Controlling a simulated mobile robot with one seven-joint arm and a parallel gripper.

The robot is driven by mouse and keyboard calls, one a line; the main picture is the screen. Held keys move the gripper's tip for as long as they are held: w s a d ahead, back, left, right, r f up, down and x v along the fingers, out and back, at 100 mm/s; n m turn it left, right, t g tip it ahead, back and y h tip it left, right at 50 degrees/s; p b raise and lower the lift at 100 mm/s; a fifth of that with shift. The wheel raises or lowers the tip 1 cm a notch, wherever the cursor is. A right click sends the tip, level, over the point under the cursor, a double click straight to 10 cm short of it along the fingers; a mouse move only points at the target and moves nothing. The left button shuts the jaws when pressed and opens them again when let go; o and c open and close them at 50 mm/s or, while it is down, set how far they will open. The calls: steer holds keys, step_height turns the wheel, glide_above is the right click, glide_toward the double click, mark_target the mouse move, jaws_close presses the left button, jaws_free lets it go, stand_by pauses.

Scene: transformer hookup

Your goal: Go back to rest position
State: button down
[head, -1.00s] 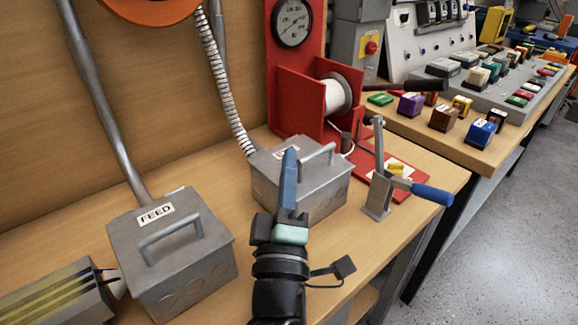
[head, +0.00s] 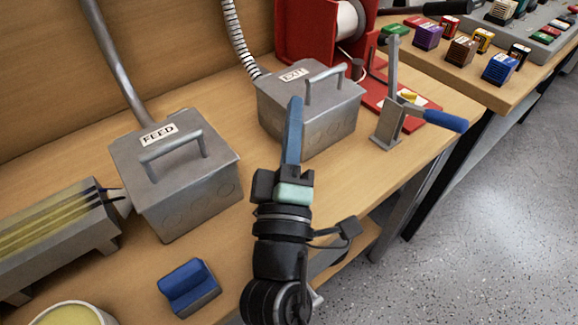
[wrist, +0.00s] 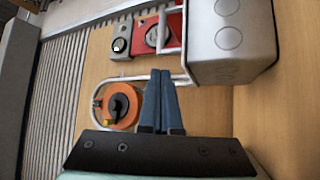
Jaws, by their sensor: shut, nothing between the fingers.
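My gripper (head: 296,102) points up and away in the middle of the head view, in front of the grey EXIT box (head: 322,110). Its two blue fingers lie together with nothing between them. They also show closed in the wrist view (wrist: 163,74). The grey FEED box (head: 178,205) stands to the left of my gripper with its handled lid on. The EXIT box also has its handled lid on, and my fingers hide part of its left side. I cannot tell from the head view whether the fingers touch the box.
A lever press with a blue handle (head: 437,118) stands right of the EXIT box. A blue block (head: 188,287) and a round pale-yellow container (head: 75,315) sit at the front left. A red spool stand (head: 300,37) is behind. Open floor (head: 470,230) lies to the right.

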steer(key=b+v, duration=0.2)
steer(key=v, duration=0.4)
steer(key=shift+s+f, duration=0.25)
steer(key=shift+f, duration=0.05)
steer(key=shift+b+v, duration=0.55)
steer(key=shift+v, duration=0.25)
step_height(320, 180, up, 63)
steer(key=s+a+m+t+y+p, duration=0.1)
steer(key=m+t+p, duration=0.4)
steer(key=p, duration=2.7)
steer(key=s+m+y, duration=0.1)
steer(key=m+y, duration=0.1)
steer(key=m, duration=0.5)
steer(key=shift+s+m+t, duration=0.15)
steer(key=shift+m+t, duration=0.15)
steer(key=shift+m, duration=0.1)
